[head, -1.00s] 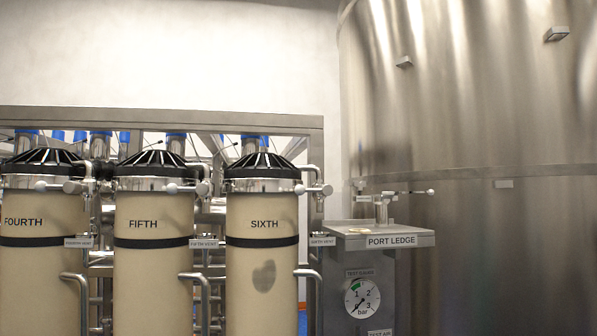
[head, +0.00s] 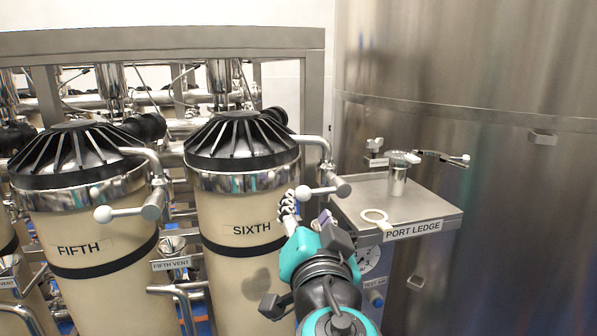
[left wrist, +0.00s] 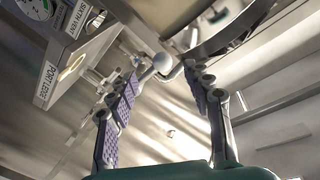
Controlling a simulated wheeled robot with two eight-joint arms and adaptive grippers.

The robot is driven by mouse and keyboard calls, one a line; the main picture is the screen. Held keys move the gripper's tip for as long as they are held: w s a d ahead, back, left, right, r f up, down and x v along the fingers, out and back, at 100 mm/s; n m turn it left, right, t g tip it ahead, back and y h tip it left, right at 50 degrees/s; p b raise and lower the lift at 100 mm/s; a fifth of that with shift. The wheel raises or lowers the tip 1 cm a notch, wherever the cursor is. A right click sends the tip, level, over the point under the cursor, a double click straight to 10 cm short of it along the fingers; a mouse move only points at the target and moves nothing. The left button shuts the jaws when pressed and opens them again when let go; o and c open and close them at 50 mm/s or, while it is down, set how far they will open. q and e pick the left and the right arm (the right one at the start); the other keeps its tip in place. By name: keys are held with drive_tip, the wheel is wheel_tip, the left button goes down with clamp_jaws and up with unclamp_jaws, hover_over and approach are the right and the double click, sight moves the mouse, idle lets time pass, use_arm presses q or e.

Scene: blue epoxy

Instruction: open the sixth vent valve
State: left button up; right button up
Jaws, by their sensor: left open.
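The sixth vent valve (head: 342,188) sits on the bent pipe right of the SIXTH housing (head: 240,205). Its lever points left and ends in a white ball (head: 302,193). My left gripper (head: 308,214) is open just below the lever, in front of the housing's right side. In the left wrist view the white ball (left wrist: 162,62) shows between the purple-padded fingers of the left gripper (left wrist: 164,78), near their tips; contact cannot be told. The SIXTH VENT label (left wrist: 78,20) shows there, but is hidden in the head view. My right gripper is not in view.
The PORT LEDGE (head: 440,212) stands close on the right, carrying a white ring (head: 375,217) and a metal fitting (head: 398,178). The FIFTH housing (head: 80,225) and its similar lever (head: 125,212) are at the left. A large steel tank (head: 480,70) fills the right background.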

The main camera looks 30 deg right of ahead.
sight(304, 198)
use_arm(q)
drive_tip(key=x, duration=0.7)
drive_tip(key=shift+p, duration=0.4)
drive_tip(key=shift+s, duration=0.1)
drive_tip(key=shift+a, duration=0.1)
drive_tip(key=shift+c, duration=0.2)
clamp_jaws()
